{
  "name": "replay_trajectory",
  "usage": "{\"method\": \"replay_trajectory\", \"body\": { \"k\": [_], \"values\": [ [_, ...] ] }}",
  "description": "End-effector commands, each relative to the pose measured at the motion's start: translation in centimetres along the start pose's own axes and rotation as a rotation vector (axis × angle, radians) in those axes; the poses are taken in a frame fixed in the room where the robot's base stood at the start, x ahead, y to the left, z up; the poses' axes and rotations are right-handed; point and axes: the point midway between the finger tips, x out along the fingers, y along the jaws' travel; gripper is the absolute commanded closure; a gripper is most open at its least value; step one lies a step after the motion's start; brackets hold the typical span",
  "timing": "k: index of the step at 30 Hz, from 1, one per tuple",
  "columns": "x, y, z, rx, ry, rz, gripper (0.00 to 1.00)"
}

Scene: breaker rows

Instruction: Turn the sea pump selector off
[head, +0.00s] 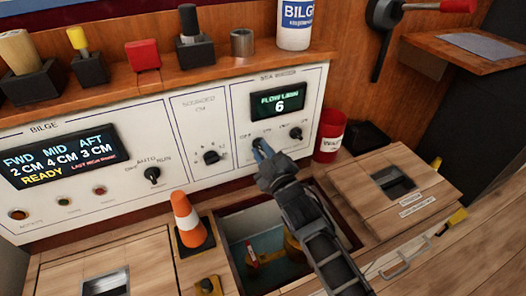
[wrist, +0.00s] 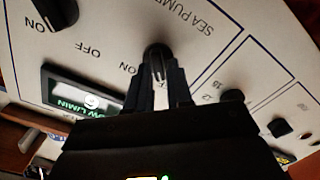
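The sea pump selector (head: 257,143) is a small dark knob on the white panel, under the flow display at the right end. In the wrist view the selector (wrist: 157,55) sits at my fingertips, with the "SEA PUMP" lettering upside down beside it and an "ON" label close to its left. My gripper (head: 262,150) is at the selector; in the wrist view its fingers (wrist: 159,77) lie on both sides of the knob's grip with only a narrow gap between them. They look closed on it. Which mark the knob points at is partly hidden. The flow display (head: 277,102) reads 6.
A red can (head: 329,137) stands right of the panel. An orange cone (head: 190,220) stands by an open hatch (head: 262,245) below my arm.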

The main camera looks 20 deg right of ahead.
Motion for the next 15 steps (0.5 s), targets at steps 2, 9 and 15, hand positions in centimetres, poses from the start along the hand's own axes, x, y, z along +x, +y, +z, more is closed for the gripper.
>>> {"method": "replay_trajectory", "body": {
  "k": [2, 9, 15],
  "values": [
    [0.01, 0.01, -0.03, 0.001, 0.001, 0.0, 0.71],
    [0.04, 0.06, -0.07, 0.002, 0.001, 0.001, 0.62],
    [-0.67, 0.04, -0.03, 0.002, 0.001, 0.001, 0.62]
  ]
}}
